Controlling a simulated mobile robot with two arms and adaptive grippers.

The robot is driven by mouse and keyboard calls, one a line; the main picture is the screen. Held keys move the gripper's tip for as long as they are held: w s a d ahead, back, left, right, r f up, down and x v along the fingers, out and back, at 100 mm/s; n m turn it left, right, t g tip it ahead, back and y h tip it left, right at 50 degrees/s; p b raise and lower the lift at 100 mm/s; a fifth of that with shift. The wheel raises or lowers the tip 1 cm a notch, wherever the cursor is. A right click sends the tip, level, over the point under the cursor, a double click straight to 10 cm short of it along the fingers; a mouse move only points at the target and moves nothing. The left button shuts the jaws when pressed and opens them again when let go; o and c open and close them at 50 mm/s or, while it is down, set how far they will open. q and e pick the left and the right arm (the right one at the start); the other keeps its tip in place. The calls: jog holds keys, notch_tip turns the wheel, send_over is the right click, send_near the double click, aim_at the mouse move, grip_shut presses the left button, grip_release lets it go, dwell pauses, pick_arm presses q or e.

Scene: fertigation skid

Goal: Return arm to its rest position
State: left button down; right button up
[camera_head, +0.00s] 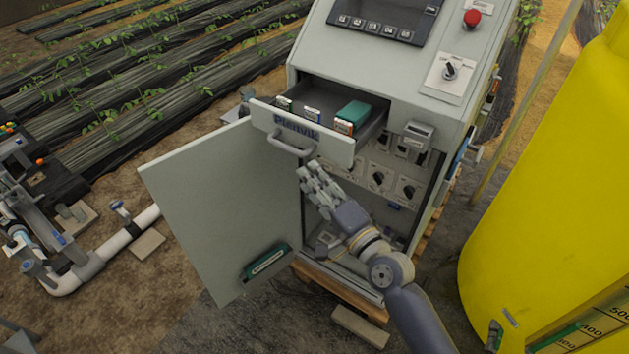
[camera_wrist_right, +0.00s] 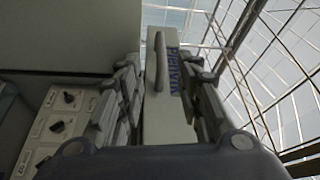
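My right arm (camera_head: 412,318) comes in from the lower right in the head view. My right gripper (camera_head: 318,183) is open and empty, just below and right of the drawer handle (camera_head: 291,144). In the right wrist view the fingers (camera_wrist_right: 165,100) are spread apart, and the handle (camera_wrist_right: 159,62) and the lettered drawer front (camera_wrist_right: 165,118) appear between them. The grey drawer (camera_head: 340,143) is pulled out of the cabinet and holds a few small boxes, one with a teal top (camera_head: 352,115). My left gripper is not in view.
The lower cabinet door (camera_head: 215,205) stands open to the left. Black knobs (camera_head: 378,178) sit inside the cabinet. A yellow tank (camera_head: 560,190) stands close on the right. White pipework (camera_head: 115,243) lies on the ground at left. A red button (camera_head: 471,18) is on top.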

jog(key=s+d+f+n+g+h+b, duration=0.1)
jog(key=d+f+g+h, duration=0.15)
jog(key=f, duration=1.05)
jog(key=s+d+f+n+g+h, duration=0.1)
jog(key=s+d+f+n+h, duration=0.15)
jog(key=f, duration=0.95)
jog(key=s+d+f+n+g+h, duration=0.1)
jog(key=s+d+f+g, duration=0.2)
jog(key=f, duration=0.5)
jog(key=s+d+f+n+g+h, duration=0.1)
jog(key=s+d+f, duration=0.1)
jog(key=s+f, duration=0.5)
jog(key=s+d+f+n+g+h, duration=0.1)
jog(key=s+d+f+n+g, duration=0.1)
jog(key=s+d+f, duration=0.2)
jog(key=s+d+f+n+g+h+b, duration=0.1)
jog(key=s+d+f+n+g, duration=0.1)
jog(key=s+f, duration=0.9)
jog(key=s+d+f+n+g+h+b, duration=0.1)
jog(key=s+d+f, duration=0.4)
jog(key=s, duration=1.4)
notch_tip(320, 180, down, 3)
jog(key=shift+d+r+n+g, duration=0.1)
jog(key=shift+d+n+g, duration=0.25)
jog(key=shift+n+g, duration=0.7)
